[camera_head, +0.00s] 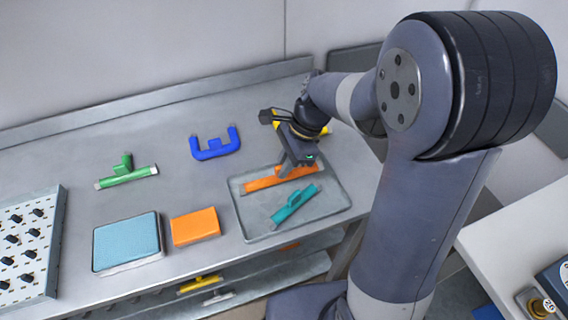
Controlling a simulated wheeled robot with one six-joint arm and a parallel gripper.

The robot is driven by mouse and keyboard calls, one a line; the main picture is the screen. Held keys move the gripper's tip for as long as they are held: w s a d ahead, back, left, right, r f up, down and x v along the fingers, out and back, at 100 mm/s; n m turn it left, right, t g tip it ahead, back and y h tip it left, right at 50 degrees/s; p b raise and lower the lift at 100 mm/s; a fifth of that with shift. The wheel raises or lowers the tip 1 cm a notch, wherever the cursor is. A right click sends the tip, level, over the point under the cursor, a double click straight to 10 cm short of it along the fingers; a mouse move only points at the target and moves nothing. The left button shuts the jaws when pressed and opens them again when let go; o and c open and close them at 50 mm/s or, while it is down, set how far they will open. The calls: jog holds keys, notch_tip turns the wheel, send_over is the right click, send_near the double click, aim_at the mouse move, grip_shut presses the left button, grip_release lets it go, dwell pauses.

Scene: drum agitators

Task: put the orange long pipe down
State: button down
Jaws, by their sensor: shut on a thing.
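The orange long pipe (262,182) is in the grey tray (246,223), near the tray's back side, with its long axis running left to right. My gripper (285,168) reaches down onto it from above and is shut on it near its middle. The fingertips partly cover the pipe. I cannot tell whether the pipe rests on the tray floor or hangs just above it. A teal pipe (296,204) lies in the same tray, in front of the orange pipe and apart from it.
A blue U-shaped pipe (215,150), a green pipe (128,175), an orange block (196,227) and a light-blue pad (127,241) are on the metal table. A yellow part (277,121) shows behind my gripper. A perforated panel (28,245) stands at the left.

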jog(key=shift+f, duration=0.15)
jog(key=c, duration=1.5)
grip_release()
jog(key=v, duration=1.2)
